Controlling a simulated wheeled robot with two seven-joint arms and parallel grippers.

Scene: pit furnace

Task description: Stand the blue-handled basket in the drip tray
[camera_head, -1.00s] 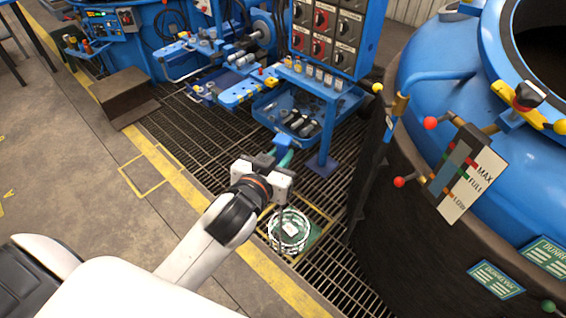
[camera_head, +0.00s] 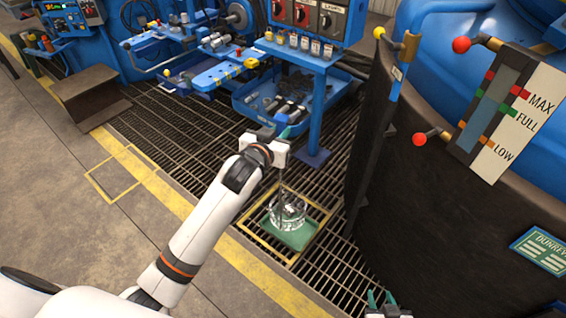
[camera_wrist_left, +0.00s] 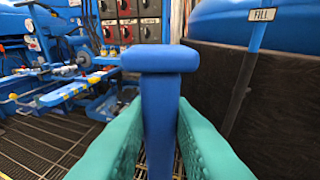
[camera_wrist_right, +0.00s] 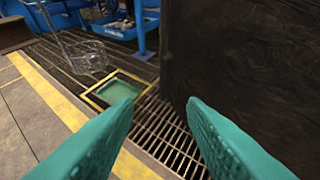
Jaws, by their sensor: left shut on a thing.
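My left gripper (camera_head: 281,137) is shut on the blue handle (camera_wrist_left: 160,95) of the wire basket (camera_head: 287,210); the handle stands upright between its teal fingers. The round basket hangs below on a thin rod. In the head view it overlaps the far part of the drip tray (camera_head: 298,240), a green square inside a yellow outline in the floor grating. In the right wrist view the basket (camera_wrist_right: 85,52) appears above the grating, up and left of the tray (camera_wrist_right: 118,92). My right gripper (camera_head: 381,299) is open and empty at the bottom of the head view.
The dark furnace wall (camera_head: 440,220) stands close on the right, with red-knobbed levers (camera_head: 419,139) above it. A blue control stand (camera_head: 318,110) with a parts tray (camera_head: 285,108) is behind the basket. Grating and a yellow floor line (camera_head: 180,200) lie to the left.

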